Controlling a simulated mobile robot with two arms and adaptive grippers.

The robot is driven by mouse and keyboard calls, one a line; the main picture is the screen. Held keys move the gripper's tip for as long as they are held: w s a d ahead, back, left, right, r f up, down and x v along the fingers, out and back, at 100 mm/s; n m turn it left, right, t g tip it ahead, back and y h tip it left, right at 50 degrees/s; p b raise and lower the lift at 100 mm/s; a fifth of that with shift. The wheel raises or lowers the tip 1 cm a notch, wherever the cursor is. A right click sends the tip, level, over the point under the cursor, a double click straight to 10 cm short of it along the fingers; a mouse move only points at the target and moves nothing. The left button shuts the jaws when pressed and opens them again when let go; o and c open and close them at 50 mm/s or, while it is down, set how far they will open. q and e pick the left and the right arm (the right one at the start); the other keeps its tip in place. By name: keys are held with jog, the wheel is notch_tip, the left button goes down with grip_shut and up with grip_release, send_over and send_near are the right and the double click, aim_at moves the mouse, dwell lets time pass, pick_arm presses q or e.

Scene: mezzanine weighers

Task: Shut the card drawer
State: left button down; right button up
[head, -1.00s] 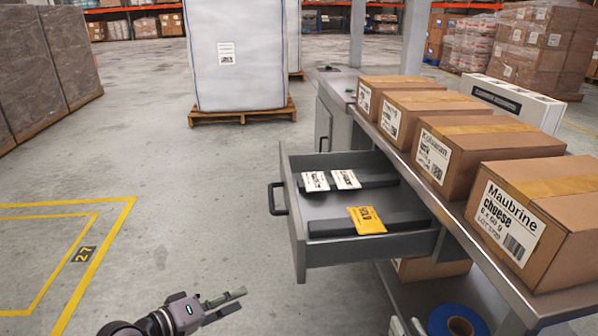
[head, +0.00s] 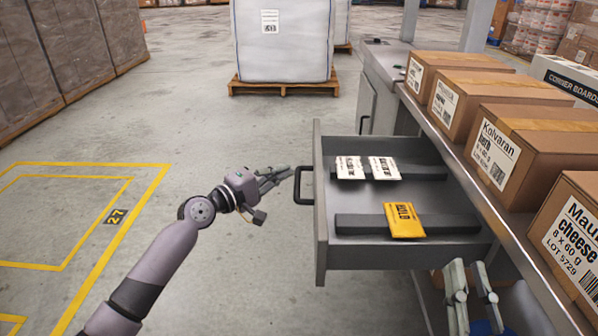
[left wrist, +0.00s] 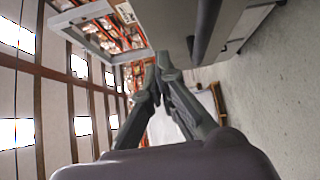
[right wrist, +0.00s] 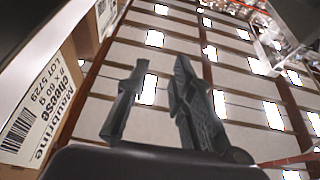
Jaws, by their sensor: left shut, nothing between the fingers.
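The grey card drawer (head: 320,235) stands pulled out from under the steel bench in the head view. It holds two white card packs (head: 366,168) and a yellow pack (head: 404,220) on dark rails. Its dark bar handle (head: 299,186) is on the left-facing front. My left gripper (head: 288,173) is shut and empty, its tips close to the handle's outer side; touching cannot be told. In the left wrist view the fingertips (left wrist: 164,58) are close to a grey panel with a dark bar. My right gripper (head: 468,266) is open and empty, low beside the drawer's near side.
Several cartons (head: 500,145) stand in a row on the bench top. A white bulk bag (head: 283,40) on a pallet is behind. The floor left of the drawer is clear, with yellow markings (head: 150,190).

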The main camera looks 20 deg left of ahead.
aim_at(299, 185)
pick_arm(q)
jog(key=shift+w+d, duration=0.25)
jog(key=shift+d, duration=0.45)
jog(key=shift+w+d, duration=0.25)
jog(key=shift+d, duration=0.4)
jog(key=shift+w+d, duration=0.25)
jog(key=shift+d, duration=0.45)
pick_arm(e)
jog(key=shift+w+f+g+h, duration=0.2)
jog(key=shift+f+g+h, duration=0.1)
jog(key=shift+f, duration=0.3)
pick_arm(q)
jog(key=shift+d+p, duration=0.1)
jog(key=shift+p, duration=0.2)
